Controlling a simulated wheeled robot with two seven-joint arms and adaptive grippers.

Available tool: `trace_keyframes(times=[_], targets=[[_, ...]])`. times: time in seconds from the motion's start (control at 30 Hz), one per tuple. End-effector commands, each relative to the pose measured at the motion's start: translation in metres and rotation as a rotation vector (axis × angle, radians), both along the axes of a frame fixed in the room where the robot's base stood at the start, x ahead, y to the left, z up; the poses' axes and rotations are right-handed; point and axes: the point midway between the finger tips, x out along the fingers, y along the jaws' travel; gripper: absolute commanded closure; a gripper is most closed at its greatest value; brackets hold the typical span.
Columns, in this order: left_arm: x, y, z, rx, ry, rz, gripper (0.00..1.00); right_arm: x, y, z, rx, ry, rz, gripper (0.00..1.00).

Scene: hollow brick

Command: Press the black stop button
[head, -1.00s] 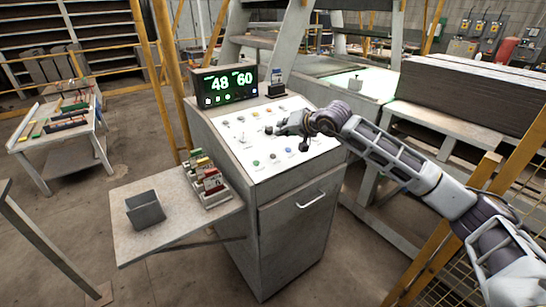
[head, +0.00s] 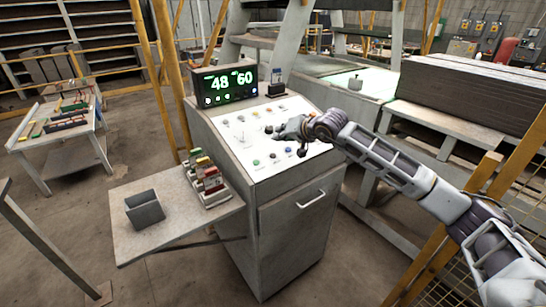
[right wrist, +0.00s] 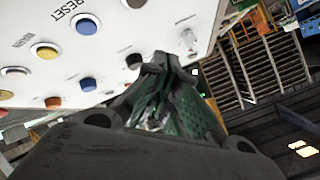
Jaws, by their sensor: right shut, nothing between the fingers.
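The white control panel (head: 262,137) slopes on top of a grey cabinet and carries several coloured buttons. My right gripper (head: 280,132) is shut and empty over the panel's right half, its arm coming in from the right. In the right wrist view its closed fingertips (right wrist: 155,66) are beside a dark round button (right wrist: 134,61), with no clear contact visible. Another dark button (right wrist: 135,3) is at the top edge, near the RESET lettering. I cannot read a stop label on either. In the head view the gripper hides part of the panel. My left gripper is not in view.
A display (head: 230,84) reading 48 and 60 stands behind the panel. A side shelf (head: 180,235) holds a grey holder (head: 144,210) and a rack of coloured items (head: 207,182). Yellow posts and a rail flank the cabinet. Blue (right wrist: 87,85) and yellow (right wrist: 44,50) buttons are close by.

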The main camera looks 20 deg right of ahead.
Motion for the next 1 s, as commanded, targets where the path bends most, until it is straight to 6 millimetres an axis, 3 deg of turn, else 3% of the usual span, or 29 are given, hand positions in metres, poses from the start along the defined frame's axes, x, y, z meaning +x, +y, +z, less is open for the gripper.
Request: trace_keyframes(times=[0.5, 1.0], targets=[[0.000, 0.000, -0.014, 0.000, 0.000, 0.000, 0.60, 0.011, 0.004, -0.042, 0.000, -0.002, 0.001, 1.00], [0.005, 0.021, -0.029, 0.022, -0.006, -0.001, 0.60, 0.016, 0.006, -0.059, -0.001, -0.002, -0.001, 1.00]])
